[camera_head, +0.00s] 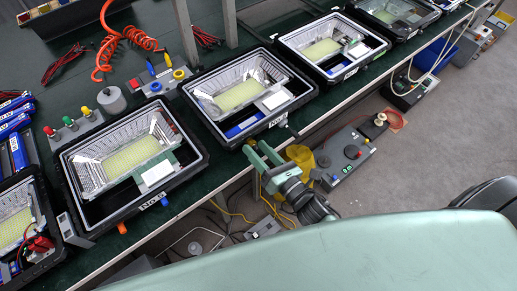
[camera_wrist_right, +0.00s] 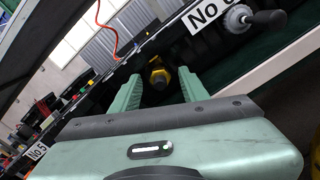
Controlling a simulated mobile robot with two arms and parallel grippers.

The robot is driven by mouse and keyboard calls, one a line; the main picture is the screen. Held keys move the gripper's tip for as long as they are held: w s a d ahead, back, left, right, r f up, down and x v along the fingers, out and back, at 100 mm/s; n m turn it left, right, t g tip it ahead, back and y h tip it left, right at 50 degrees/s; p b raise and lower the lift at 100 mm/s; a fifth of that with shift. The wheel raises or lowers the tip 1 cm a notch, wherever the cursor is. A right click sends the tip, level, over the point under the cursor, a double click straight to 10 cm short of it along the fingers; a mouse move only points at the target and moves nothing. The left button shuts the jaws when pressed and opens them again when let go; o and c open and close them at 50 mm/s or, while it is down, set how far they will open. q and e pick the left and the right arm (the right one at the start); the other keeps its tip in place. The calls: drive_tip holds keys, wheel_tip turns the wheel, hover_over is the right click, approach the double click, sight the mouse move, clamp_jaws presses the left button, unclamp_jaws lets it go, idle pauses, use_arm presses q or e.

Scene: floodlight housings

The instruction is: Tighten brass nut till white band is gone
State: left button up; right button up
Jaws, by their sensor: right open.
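In the right wrist view, a brass-coloured fitting (camera_wrist_right: 157,75), which looks like the nut, projects from the dark side of a floodlight housing. My right gripper (camera_wrist_right: 158,84) is open, with one green finger on each side of the fitting; a gap shows on both sides. I cannot make out a white band. In the head view my right gripper (camera_head: 255,147) is at the front edge of the bench, by the housing labelled No 6 (camera_head: 251,128). The nut is too small to tell there. My left gripper is not in view.
Other floodlight housings (camera_head: 72,171) stand in a row on the green bench (camera_head: 155,24). A dark-handled crank (camera_wrist_right: 262,20) sticks out right of the "No 6" label (camera_wrist_right: 206,14). A control box (camera_head: 345,157) and cables lie on the floor below. An orange coiled hose (camera_head: 128,37) lies behind.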

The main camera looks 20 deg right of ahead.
clamp_jaws()
